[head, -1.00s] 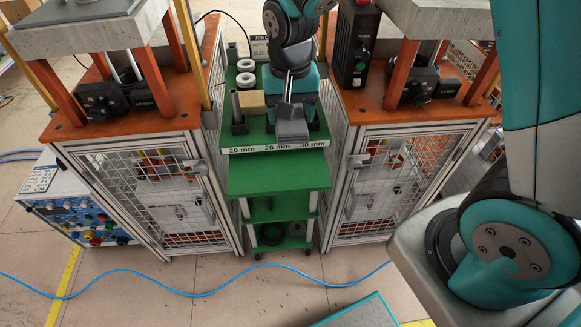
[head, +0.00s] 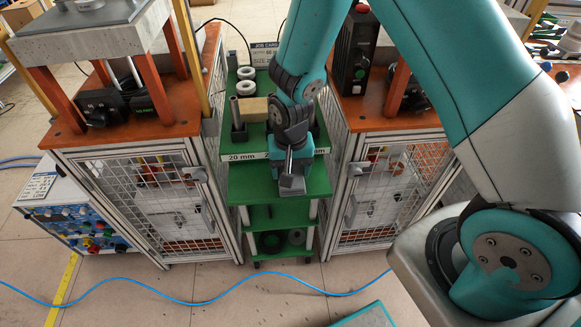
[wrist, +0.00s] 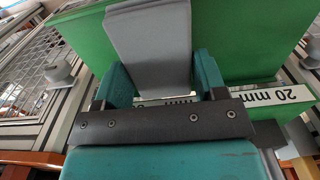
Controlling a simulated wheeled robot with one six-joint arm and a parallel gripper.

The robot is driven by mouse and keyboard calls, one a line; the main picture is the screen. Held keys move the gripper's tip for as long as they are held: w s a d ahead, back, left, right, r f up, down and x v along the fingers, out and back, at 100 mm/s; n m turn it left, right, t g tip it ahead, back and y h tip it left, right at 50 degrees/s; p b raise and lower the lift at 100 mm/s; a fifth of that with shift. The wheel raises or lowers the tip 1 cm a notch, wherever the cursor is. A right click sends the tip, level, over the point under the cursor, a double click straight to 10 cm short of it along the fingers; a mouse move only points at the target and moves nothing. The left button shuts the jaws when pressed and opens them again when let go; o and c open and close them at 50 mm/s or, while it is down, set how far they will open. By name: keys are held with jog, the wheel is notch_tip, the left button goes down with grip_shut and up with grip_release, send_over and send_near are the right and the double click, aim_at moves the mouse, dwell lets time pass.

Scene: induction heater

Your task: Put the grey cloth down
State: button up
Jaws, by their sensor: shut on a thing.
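The grey cloth (wrist: 150,40) is a flat folded pad. It is gripped between the two teal fingers of my gripper (wrist: 152,85) in the wrist view. In the head view my gripper (head: 290,170) points down in front of the green cart's labelled edge, with the cloth (head: 292,186) at its tip. The cloth overlaps the lower green shelf (head: 255,182) in the picture. I cannot tell whether it touches the shelf.
The cart's top (head: 257,137) holds white rings (head: 246,80), a tan block (head: 254,109) and a metal tube (head: 236,112). Caged orange-topped benches stand close on both sides. The left part of the lower shelf is clear. A blue cable (head: 190,303) crosses the floor.

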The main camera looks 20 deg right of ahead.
jog(key=shift+f, duration=0.15)
jog(key=o, duration=1)
jog(key=shift+o, duration=0.2)
notch_tip(320, 180, up, 12)
jog(key=s+a+r+n+y, duration=0.2)
jog(key=s+r+n, duration=0.3)
jog(key=s+r, duration=0.3)
jog(key=s+a+r+n+y, duration=0.2)
jog(key=s+r+n, duration=0.3)
jog(key=s+r, duration=0.3)
jog(key=s+a, duration=0.1)
jog(key=s, duration=0.2)
jog(key=shift+s+n, duration=0.25)
jog(key=shift+n, duration=0.15)
jog(key=shift+r, duration=0.1)
